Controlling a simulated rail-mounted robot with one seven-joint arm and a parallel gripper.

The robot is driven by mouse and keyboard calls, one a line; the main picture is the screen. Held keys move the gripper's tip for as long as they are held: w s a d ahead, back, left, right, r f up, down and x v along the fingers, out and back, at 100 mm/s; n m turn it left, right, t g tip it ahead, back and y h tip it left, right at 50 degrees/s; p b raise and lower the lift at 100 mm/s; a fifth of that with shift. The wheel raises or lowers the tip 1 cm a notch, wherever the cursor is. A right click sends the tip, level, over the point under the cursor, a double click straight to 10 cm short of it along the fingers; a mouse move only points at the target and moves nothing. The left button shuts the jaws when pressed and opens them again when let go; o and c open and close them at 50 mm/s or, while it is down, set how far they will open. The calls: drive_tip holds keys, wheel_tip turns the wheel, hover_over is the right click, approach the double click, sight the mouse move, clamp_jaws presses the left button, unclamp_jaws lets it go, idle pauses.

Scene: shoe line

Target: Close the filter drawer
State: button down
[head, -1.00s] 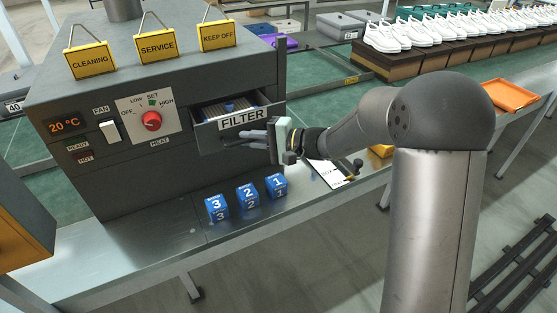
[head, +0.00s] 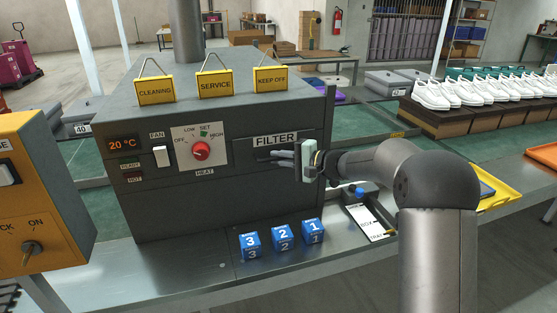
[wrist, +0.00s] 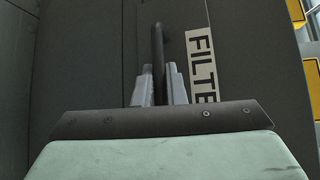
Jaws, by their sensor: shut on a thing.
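The filter drawer (head: 255,154), with its white FILTER label (head: 276,140), is in the front of the dark grey machine (head: 150,205). Its front looks flush with the machine face, and no inside shows. My gripper (head: 275,155) is at the drawer front, below the label. In the wrist view, the fingers of my gripper (wrist: 160,84) are shut around the dark bar handle (wrist: 158,50). The label (wrist: 200,65) is beside the handle there, partly hidden by the gripper body.
Blue numbered cubes (head: 282,237) stand on the metal bench below the drawer. A black tray with a white card (head: 368,221) lies to their right. Yellow signs (head: 214,83) stand on the machine top. An orange control box (head: 38,200) is at the left.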

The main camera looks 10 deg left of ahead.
drive_tip(key=shift+w+r, duration=0.15)
drive_tip(key=shift+r, duration=0.1)
drive_tip(key=c, duration=1.5)
unclamp_jaws()
drive_tip(key=shift+w+f, duration=0.1)
drive_tip(key=b+v, duration=0.2)
drive_tip(key=v, duration=1.5)
drive_tip(key=shift+s+d, duration=0.15)
drive_tip(key=shift+s, duration=0.15)
drive_tip(key=s+a+f+n+g+h+p, duration=0.2)
drive_tip(key=s+g+h, duration=0.15)
drive_tip(key=s, duration=0.75)
drive_tip(key=s+a+f+n+g+h+p, duration=0.15)
drive_tip(key=s+h, duration=0.25)
drive_tip(key=s, duration=0.6)
drive_tip(key=s+d+f+n+h+p, duration=0.1)
drive_tip(key=s+d+f+h, duration=0.1)
drive_tip(key=s+d+h, duration=0.2)
drive_tip(key=s+d+f+n+h+p, duration=0.1)
drive_tip(key=s+d+n+h+p, duration=0.1)
drive_tip(key=s, duration=0.9)
drive_tip(key=shift+s+d+f+h, duration=0.3)
drive_tip(key=shift+d+f+h, duration=0.1)
drive_tip(key=shift+d+h, duration=0.6)
